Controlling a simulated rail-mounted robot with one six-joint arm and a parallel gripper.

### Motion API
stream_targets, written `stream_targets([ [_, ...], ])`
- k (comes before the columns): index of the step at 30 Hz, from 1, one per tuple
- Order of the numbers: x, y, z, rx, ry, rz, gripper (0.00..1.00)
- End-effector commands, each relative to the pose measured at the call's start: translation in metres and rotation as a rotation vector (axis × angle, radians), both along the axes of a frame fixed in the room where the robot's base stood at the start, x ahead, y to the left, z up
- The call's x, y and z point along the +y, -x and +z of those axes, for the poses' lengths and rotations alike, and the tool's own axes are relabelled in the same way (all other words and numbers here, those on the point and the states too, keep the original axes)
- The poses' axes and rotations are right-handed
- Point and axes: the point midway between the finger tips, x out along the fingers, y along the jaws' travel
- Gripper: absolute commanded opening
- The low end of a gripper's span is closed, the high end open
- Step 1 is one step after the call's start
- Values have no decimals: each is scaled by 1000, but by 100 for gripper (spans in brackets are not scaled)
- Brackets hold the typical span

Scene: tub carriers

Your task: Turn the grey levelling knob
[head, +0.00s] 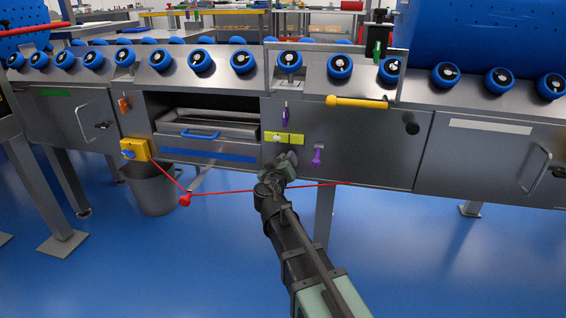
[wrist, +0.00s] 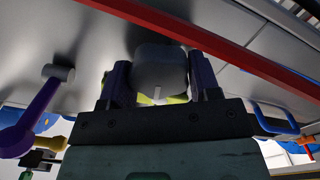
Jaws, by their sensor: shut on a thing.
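The grey knob (wrist: 160,70) shows in the wrist view as a rounded block with a short white mark. My gripper (wrist: 162,80) is shut on it, one dark finger on each side. In the head view my gripper (head: 280,163) reaches up to the front of the steel unit, just below a yellow-green block (head: 297,139). The knob cannot be told apart from the gripper there. Some yellow shows behind the knob in the wrist view.
A red cord (head: 225,193) runs across by my wrist; a red bar (wrist: 215,45) crosses the wrist view. A purple lever (head: 317,154) is right of my gripper, and a drawer with a blue handle (head: 200,134) is left. A bin (head: 152,190) stands below.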

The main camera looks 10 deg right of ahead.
Motion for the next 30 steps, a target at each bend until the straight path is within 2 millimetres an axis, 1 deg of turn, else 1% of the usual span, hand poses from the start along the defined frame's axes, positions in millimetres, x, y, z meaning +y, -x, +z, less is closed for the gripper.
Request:
stream_targets([
  [30, 2, -1, -4, 399, 863, 0, 33],
])
